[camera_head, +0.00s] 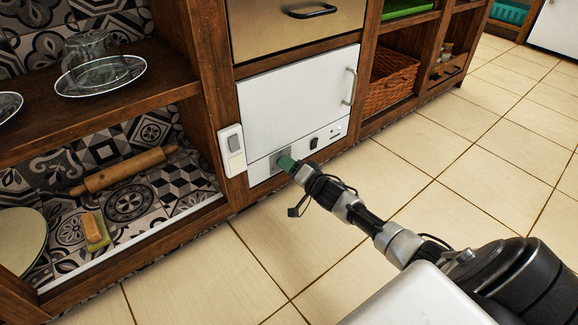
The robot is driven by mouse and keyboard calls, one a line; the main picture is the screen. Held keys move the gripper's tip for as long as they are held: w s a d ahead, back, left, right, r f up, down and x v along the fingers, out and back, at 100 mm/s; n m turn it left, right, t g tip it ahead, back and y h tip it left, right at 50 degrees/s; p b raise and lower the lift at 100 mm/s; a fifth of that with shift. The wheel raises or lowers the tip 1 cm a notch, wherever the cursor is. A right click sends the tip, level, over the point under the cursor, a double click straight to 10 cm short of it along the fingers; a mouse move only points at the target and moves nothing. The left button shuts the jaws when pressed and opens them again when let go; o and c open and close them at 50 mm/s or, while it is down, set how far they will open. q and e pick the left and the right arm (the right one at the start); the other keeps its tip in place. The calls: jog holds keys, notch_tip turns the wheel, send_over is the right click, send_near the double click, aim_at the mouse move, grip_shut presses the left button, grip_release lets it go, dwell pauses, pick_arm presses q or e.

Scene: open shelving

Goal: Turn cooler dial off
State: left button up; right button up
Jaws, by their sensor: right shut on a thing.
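The cooler (297,97) is a white unit with a handle at its right, set into the wooden shelving. Its control strip (325,138) runs along the bottom, with a dark switch (314,144) and small markings. My right gripper (285,162) reaches the left end of this strip. Its greenish fingertips are shut at the spot where a dial would sit. The dial itself is hidden behind the fingers, so its setting cannot be told. My left gripper is not in view.
A white wall switch (232,150) is on the post left of the cooler. A wicker basket (393,77) is at right. The tiled floor (450,150) is clear.

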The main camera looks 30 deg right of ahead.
jog(key=n+h+p, duration=0.1)
jog(key=n, duration=0.8)
jog(key=n+h+p, duration=0.1)
jog(key=n, duration=0.9)
jog(key=n+h+p, duration=0.2)
jog(key=n, duration=0.8)
jog(key=shift+s+a+f, duration=0.1)
jog(key=shift+a+f, duration=0.05)
jog(key=shift+a, duration=0.2)
jog(key=shift+n, duration=0.4)
dwell(0.3)
jog(key=o, duration=0.9)
